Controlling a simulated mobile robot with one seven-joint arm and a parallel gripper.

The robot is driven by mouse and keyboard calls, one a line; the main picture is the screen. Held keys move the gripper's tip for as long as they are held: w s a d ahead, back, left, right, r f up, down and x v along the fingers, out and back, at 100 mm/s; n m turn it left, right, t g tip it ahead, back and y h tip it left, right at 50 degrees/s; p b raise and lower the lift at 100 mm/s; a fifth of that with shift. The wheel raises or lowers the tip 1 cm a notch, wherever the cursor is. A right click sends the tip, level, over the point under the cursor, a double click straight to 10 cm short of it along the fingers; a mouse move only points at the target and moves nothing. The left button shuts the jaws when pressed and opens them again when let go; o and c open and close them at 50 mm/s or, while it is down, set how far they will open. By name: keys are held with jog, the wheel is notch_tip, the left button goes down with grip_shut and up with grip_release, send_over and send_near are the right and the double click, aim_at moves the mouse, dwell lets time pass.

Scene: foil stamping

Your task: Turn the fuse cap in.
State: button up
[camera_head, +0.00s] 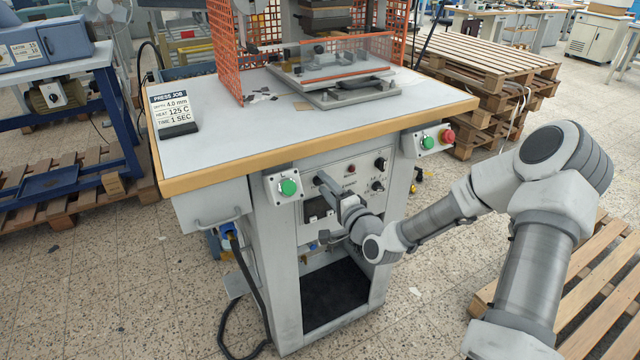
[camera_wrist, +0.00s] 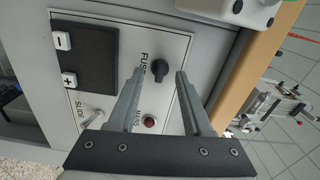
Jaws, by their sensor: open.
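The fuse cap (camera_wrist: 160,69) is a small black knob beside the word FUSE on the pale control panel (camera_wrist: 178,48). My gripper is open, with one finger on each side of the cap in the picture. I cannot tell whether the tips reach the cap's depth. In the head view my gripper (camera_head: 322,178) points at the upper left of the panel (camera_head: 351,177), and the cap is hard to make out there.
A box with a green button (camera_head: 288,187) sticks out just left of my gripper. A red lamp (camera_wrist: 149,121), a toggle switch (camera_wrist: 93,116) and a dark plus/minus display (camera_wrist: 85,58) are on the panel. The wooden table edge (camera_head: 320,139) overhangs above.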

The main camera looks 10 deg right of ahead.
jog(key=p+v, duration=0.1)
jog(key=v, duration=0.9)
dwell(0.7)
